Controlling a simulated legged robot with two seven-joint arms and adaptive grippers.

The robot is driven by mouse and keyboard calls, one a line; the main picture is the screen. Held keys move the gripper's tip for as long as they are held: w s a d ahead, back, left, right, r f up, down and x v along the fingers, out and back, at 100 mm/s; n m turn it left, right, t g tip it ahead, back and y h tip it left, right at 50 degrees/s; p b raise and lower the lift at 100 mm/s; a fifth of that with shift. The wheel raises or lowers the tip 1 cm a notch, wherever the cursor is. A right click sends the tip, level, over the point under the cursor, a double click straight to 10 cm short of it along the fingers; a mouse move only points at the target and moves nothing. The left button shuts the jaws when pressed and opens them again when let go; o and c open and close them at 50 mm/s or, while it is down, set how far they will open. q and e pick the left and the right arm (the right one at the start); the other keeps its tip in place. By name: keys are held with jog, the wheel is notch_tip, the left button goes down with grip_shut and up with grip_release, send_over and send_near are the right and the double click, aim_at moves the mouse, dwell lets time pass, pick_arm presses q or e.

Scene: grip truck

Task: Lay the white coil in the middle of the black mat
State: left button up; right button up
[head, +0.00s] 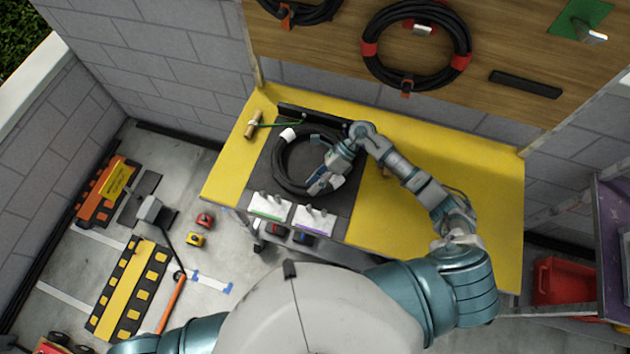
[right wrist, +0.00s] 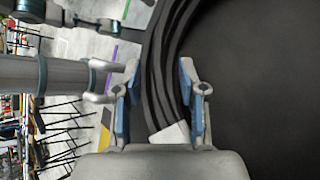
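The coil (head: 279,165) is a ring of black cable with white bands, not white all over. It lies on the black mat (head: 342,204) at the left part of the yellow table, and the mat shows inside the ring. My right gripper (head: 318,184) is over the lower right side of the ring. In the right wrist view my right gripper (right wrist: 158,92) has its fingers apart, with the coil's strands (right wrist: 163,60) and a white band between them. A gap shows beside the left finger. My left gripper is out of view.
Two white cards (head: 270,206) with grey clamps sit at the mat's front edge. A black bar and a green-corded wooden handle (head: 252,124) lie behind. The yellow table's right side (head: 490,195) is clear. Black cable coils (head: 416,45) hang on the wooden board.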

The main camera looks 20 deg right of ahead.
jog(key=o, duration=0.5)
jog(key=shift+r, duration=0.1)
jog(key=shift+f, duration=0.2)
jog(key=v, duration=0.8)
jog(key=shift+a, duration=0.1)
jog(key=shift+a, duration=0.15)
